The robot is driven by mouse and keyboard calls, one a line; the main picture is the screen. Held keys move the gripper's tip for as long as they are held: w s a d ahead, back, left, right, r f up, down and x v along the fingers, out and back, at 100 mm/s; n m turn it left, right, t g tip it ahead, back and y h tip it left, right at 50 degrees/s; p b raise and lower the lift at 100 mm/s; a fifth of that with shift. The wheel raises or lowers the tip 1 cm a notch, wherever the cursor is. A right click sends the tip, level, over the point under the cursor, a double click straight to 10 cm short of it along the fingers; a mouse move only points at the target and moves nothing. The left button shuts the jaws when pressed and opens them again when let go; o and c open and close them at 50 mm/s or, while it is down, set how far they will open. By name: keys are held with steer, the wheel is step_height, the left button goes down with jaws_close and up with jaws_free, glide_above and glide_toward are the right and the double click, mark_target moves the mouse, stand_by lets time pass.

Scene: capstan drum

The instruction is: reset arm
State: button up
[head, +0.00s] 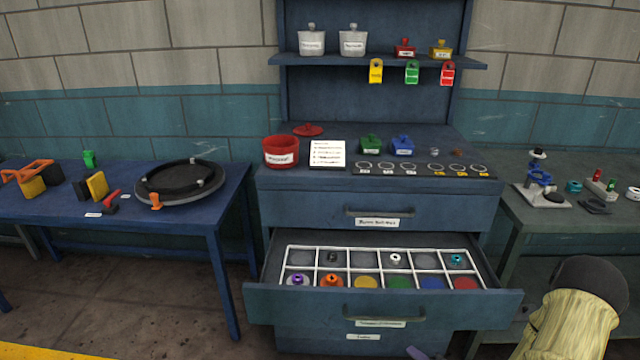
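My gripper is not clearly in the head view, so its fingers and anything in them are hidden from me. A pale yellow, ribbed shape with a dark rounded top shows at the lower right, and I cannot tell whether it is part of my arm. A small grey-blue piece shows at the bottom edge, too cut off to identify. The blue cabinet (290,212) stands in the middle. Its lower drawer (285,303) is pulled open, showing a white-divided tray (374,271) with coloured round spots and several small knobbed parts. The upper drawer (340,212) is shut.
A blue table (222,205) at the left holds a round black-and-grey drum (180,181) and tools. A grey-green bench (525,216) at the right holds small fixtures. A shelf (380,60) holds white pots. The open drawer juts into the floor space.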

steer(key=s+a+r+n+g+h, duration=0.3)
steer(key=s+a+r+n+g, duration=0.25)
steer(key=r, duration=0.35)
steer(key=s+a+r+n+g+h, duration=0.2)
steer(key=s+a+r+n+g, duration=0.2)
steer(key=r+n, duration=0.3)
step_height(320, 180, up, 17)
steer(key=p, duration=1.5)
steer(key=shift+f+m+p, duration=0.2)
steer(key=shift+m+p, duration=0.15)
steer(key=shift+w, duration=0.1)
steer(key=shift+w+a, duration=0.1)
